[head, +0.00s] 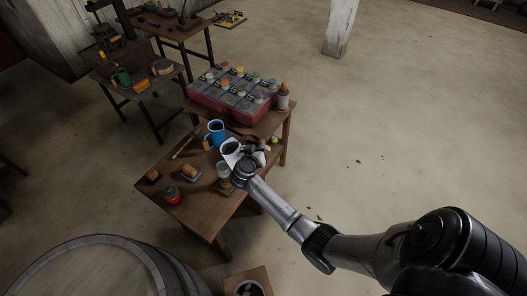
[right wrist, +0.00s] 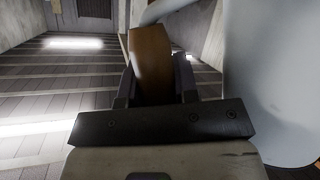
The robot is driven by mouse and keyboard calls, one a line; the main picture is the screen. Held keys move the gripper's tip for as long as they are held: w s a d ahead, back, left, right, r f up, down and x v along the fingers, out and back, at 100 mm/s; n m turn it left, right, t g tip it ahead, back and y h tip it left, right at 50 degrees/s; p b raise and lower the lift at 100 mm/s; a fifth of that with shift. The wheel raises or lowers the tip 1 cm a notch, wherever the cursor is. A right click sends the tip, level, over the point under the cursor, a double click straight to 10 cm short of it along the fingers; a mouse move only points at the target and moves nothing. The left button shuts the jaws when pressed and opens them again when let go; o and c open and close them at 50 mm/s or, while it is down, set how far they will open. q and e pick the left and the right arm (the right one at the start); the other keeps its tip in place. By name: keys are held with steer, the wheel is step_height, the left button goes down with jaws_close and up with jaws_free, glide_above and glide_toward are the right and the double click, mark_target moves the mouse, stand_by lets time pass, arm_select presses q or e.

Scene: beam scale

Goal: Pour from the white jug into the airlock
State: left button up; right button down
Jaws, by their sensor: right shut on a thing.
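The white jug (head: 231,147) is at the right part of the wooden table in the head view, with its dark opening showing. My right gripper (head: 243,160) is at the jug's near side, and the wrist hides part of it. In the right wrist view the gripper (right wrist: 155,85) is shut on a brown handle (right wrist: 150,55), with the jug's pale body (right wrist: 270,80) close on the right. I cannot tell whether any liquid is in the jug. I cannot pick out the airlock for sure; a small pale glass jar (head: 223,170) stands just left of my wrist. My left gripper is out of view.
A blue mug (head: 216,130) stands close behind the jug. A red-sided crate (head: 210,100) with several coloured lids is at the back, beside a brown-and-white bottle (head: 283,97). A barrel (head: 85,270) stands in the foreground.

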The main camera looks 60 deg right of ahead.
steer(key=w+n+g+h+b, duration=0.1)
steer(key=n+b, duration=0.1)
steer(key=b, duration=0.2)
steer(key=w+a+n+g+h+b, duration=0.1)
steer(key=n+b, duration=0.2)
steer(key=shift+w+b, duration=0.35)
steer(key=shift+w+r+n+g+h, duration=0.1)
steer(key=shift+r+n+g+h, duration=0.2)
steer(key=shift+g, duration=0.1)
